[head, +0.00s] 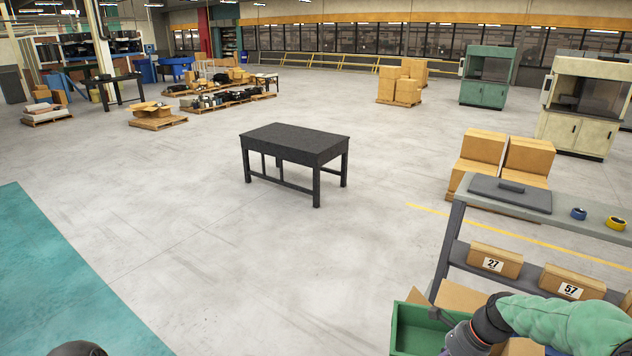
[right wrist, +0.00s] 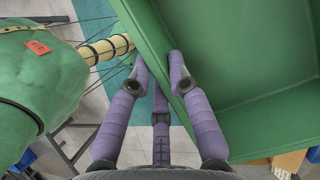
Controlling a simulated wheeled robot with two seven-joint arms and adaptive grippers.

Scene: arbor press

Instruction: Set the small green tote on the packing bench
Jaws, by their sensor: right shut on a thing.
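The small green tote (head: 398,328) is at the bottom right of the head view, open side up, held in front of a grey-topped bench (head: 602,213). My right gripper (head: 446,322) is at the tote's right side, and its own arm hides part of the tote. In the right wrist view the purple fingers of my right gripper (right wrist: 160,68) are shut on the wall of the tote (right wrist: 240,75). The grey-topped bench carries a dark flat case, and boxes stand on its lower shelf.
A blue tape roll (head: 578,214) and a yellow one (head: 615,223) lie on the bench top. Boxes marked 27 (head: 495,261) and 57 (head: 572,283) sit below. A black table (head: 295,140) stands alone mid-floor, with wide clear floor around it.

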